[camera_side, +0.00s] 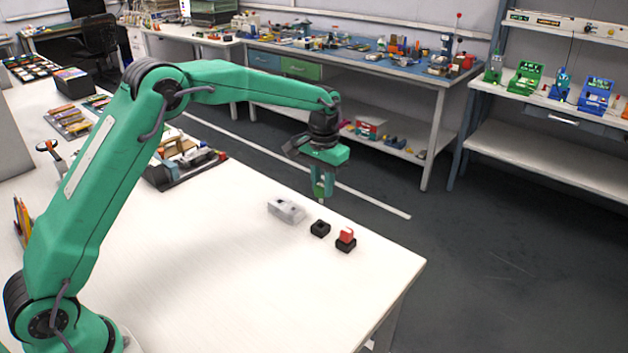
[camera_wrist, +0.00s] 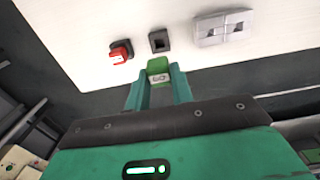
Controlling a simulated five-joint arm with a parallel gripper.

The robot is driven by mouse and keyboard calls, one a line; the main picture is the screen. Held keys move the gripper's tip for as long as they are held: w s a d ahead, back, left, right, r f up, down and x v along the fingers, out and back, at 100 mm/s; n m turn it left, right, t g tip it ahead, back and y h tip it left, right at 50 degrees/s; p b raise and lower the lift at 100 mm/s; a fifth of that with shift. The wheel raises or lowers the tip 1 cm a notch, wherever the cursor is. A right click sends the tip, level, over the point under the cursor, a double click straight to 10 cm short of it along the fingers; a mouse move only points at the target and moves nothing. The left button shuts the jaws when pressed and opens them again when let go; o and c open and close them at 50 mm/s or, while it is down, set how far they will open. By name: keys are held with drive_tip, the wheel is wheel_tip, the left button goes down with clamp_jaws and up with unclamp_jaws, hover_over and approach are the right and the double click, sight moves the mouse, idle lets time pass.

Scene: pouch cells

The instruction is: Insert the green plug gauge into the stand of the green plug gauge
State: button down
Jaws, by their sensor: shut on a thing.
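My gripper (camera_side: 321,186) is shut on the green plug gauge (camera_wrist: 158,66), which sits between its fingertips in the wrist view. In the side view the gripper points down above the table's far edge, and the gauge is mostly hidden by the fingers. A small black stand (camera_side: 320,228) with an empty square opening stands on the table; it also shows in the wrist view (camera_wrist: 159,42), just beyond the gauge. The gauge is held above the table and apart from this stand.
A red plug (camera_side: 346,235) sits in a second black stand (camera_side: 345,247), beside the empty one. A grey block with two openings (camera_side: 286,210) lies on the other side. The white table (camera_side: 230,270) is clear in front of them; a dark tool tray (camera_side: 185,172) is further left.

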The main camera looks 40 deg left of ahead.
sight(322, 202)
drive_tip(key=shift+f, duration=0.1)
drive_tip(key=shift+f, duration=2.75)
drive_tip(key=shift+f, duration=1.75)
drive_tip(key=c, duration=1.1)
unclamp_jaws()
drive_tip(key=shift+c, duration=0.2)
drive_tip(key=shift+r, duration=0.1)
drive_tip(key=shift+r, duration=3.85)
